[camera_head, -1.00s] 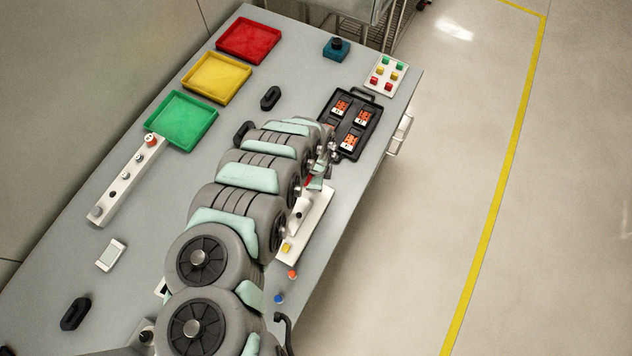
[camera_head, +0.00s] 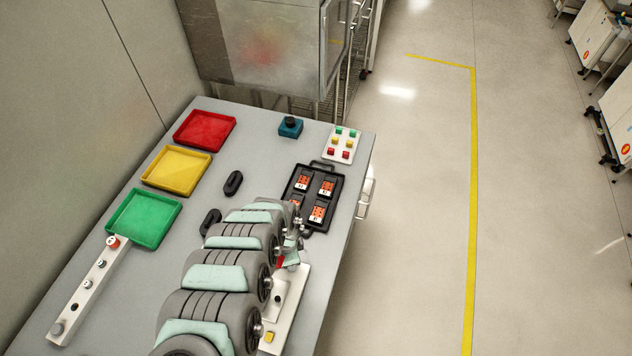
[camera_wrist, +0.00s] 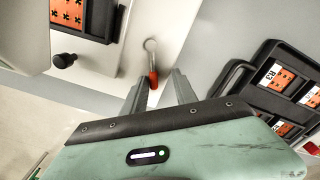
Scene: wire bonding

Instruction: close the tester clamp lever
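The clamp lever shows in the wrist view as a thin metal arm with an orange-red grip (camera_wrist: 153,80). It stands out from the tester's pale base (camera_wrist: 105,60). My gripper (camera_wrist: 158,88) is open, its two fingers apart, with the red grip appearing between the fingertips; I cannot tell whether they touch it. In the head view the tester (camera_head: 291,312) is a white plate with a yellow button, largely behind my arm. A small red part (camera_head: 280,262) shows beside my gripper (camera_head: 293,243). An orange board (camera_wrist: 70,12) sits in a dark holder on the tester.
A black tray (camera_head: 333,183) with orange boards lies just beyond my gripper. A black knob (camera_wrist: 64,60) stands near the lever. Red (camera_head: 205,116), yellow (camera_head: 177,158) and green (camera_head: 144,203) bins line the left. A button panel (camera_head: 342,145) is at the back right.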

